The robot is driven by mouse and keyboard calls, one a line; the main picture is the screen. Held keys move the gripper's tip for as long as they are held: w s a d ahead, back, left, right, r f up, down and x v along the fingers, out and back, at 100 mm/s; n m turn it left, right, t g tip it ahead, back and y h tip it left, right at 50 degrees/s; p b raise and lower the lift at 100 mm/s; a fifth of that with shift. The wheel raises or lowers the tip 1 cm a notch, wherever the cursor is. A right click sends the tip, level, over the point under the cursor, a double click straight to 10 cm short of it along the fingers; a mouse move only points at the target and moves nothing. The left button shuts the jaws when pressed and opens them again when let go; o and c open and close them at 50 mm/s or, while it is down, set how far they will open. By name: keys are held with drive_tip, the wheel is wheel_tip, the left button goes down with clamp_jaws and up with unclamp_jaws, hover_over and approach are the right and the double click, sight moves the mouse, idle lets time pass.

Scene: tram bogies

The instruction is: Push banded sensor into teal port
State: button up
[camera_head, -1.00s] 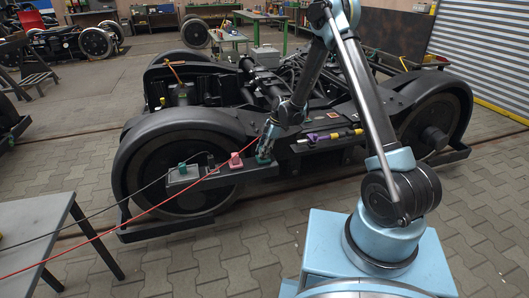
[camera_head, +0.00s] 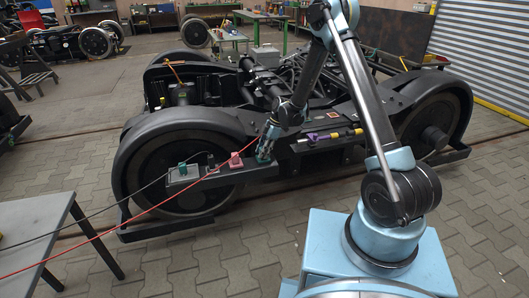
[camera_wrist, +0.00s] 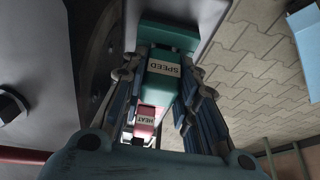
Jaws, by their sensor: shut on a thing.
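In the head view my gripper (camera_head: 266,151) points down at the teal port (camera_head: 262,158), at the right end of the dark bracket. In the wrist view my gripper (camera_wrist: 165,65) has its fingers on both sides of a teal block labelled SPEED, part of the teal port (camera_wrist: 170,37) as far as I can tell. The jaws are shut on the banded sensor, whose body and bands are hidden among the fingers. I cannot tell how deep it sits. A red cable (camera_head: 150,210) runs up from the lower left towards the gripper.
A pink port (camera_head: 236,160), labelled HEAT in the wrist view (camera_wrist: 147,118), stands close left of the teal one. A green block (camera_head: 183,169) and a black piece (camera_head: 211,161) with a black cable are further left. A purple-and-yellow piece (camera_head: 322,136) lies on the bogie to the right.

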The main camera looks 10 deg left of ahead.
drive_tip(key=shift+f, duration=0.15)
drive_tip(key=o, duration=1.1)
drive_tip(key=shift+c, duration=0.2)
drive_tip(key=v, duration=1.2)
